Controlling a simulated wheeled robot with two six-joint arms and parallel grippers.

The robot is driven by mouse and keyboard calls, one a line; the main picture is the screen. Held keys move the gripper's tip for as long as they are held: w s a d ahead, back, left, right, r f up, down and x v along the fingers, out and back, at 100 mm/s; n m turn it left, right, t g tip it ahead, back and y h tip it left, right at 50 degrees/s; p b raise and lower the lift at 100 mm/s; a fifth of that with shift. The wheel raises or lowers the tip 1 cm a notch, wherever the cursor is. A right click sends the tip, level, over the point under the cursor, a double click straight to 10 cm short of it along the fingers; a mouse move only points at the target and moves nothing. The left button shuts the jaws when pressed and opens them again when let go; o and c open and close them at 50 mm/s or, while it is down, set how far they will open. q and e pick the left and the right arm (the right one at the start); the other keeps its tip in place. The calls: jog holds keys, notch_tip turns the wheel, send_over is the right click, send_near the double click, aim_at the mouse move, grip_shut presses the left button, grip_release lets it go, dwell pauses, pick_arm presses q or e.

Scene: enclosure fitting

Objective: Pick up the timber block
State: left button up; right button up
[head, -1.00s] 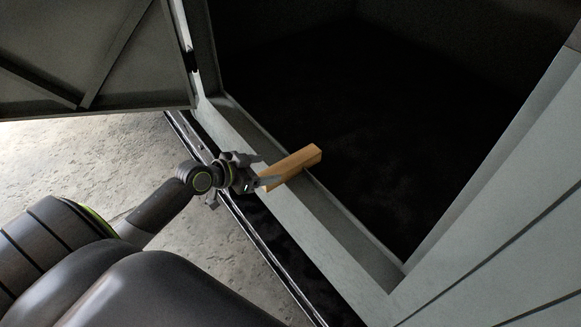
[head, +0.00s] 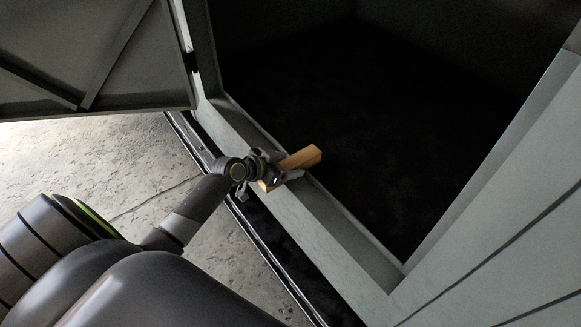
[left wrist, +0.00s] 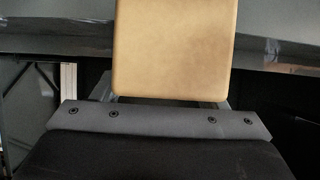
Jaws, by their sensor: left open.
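The timber block (head: 303,158) is a tan wooden bar lying across the grey sill of the enclosure's opening, its far end reaching over the dark inside. My left gripper (head: 281,178) is at the block's near end, with its open fingers on either side of the block. In the left wrist view the block (left wrist: 172,48) fills the upper middle, with its near end close to the gripper (left wrist: 168,101). The fingers are mostly hidden behind the block there, and I cannot tell whether they touch it. My right gripper is not in view.
The grey sill (head: 337,232) runs diagonally below the opening, with a dark rail along its outer edge. An open door panel (head: 90,55) stands at the upper left. Grey wall panels (head: 500,240) lie to the right. Inside the opening is too dark to make out.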

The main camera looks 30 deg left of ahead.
pick_arm(q)
jog(key=c, duration=1.2)
